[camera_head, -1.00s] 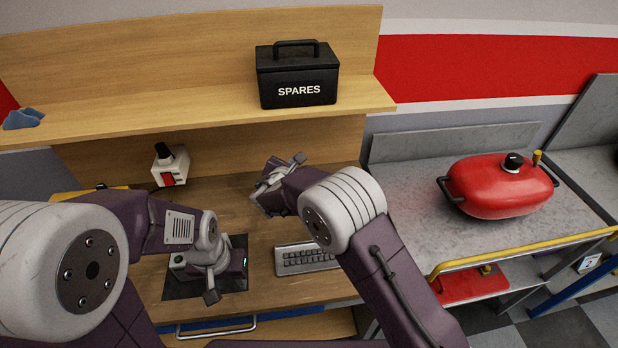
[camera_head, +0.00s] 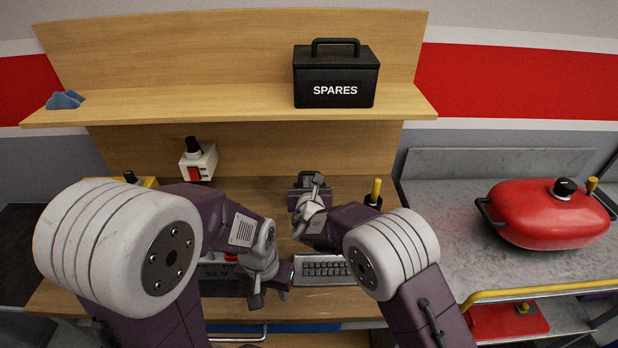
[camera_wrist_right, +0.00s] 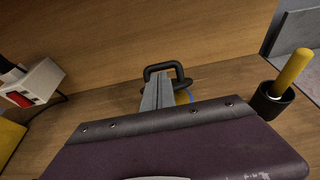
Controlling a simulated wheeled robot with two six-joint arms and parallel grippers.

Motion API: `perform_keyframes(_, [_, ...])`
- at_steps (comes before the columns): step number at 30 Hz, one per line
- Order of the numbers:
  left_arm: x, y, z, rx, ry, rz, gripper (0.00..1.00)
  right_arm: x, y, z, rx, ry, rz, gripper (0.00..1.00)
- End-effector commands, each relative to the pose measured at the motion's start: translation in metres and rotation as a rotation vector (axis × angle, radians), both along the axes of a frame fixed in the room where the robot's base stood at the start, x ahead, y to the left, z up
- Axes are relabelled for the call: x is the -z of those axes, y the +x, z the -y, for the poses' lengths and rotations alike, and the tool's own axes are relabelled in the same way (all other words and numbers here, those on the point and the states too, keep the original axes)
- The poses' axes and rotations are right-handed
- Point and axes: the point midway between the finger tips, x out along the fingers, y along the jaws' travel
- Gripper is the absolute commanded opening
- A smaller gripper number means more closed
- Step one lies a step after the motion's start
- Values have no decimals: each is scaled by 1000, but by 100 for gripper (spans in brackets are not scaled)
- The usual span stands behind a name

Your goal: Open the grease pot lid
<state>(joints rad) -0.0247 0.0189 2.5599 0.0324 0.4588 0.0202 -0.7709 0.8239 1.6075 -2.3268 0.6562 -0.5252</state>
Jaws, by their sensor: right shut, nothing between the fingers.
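A black loop handle (camera_head: 307,176) stands behind my right gripper (camera_head: 316,184) near the back of the wooden bench. It also shows in the right wrist view (camera_wrist_right: 165,68), straight ahead of the fingers, on a dark lid-like top. I take it for the grease pot lid, but most of what is under it is hidden. My right gripper (camera_wrist_right: 160,85) is shut and empty, its tips overlapping the handle's near side in view; I cannot tell if they touch. My left gripper (camera_head: 255,295) hangs low over the bench, left of the keyboard; its jaw opening is unclear.
A black cup (camera_head: 373,201) with a yellow handle in it stands right of my right gripper. A keyboard (camera_head: 325,271) lies in front. A white switch box (camera_head: 197,162) is at the back left. A shelf (camera_head: 200,106) with a SPARES box (camera_head: 336,80) overhangs. A red tank (camera_head: 545,222) is far right.

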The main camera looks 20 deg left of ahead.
Motion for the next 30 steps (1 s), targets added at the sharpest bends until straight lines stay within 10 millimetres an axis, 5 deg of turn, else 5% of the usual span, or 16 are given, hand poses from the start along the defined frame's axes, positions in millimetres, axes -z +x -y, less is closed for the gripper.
perform_keyframes(7, [-7, 0, 0, 0, 0, 0, 36, 8, 23, -6, 1, 0, 0, 0])
perform_keyframes(30, [-27, 0, 0, 0, 0, 0, 36, 2, 29, -8, 1, -19, -66, 0])
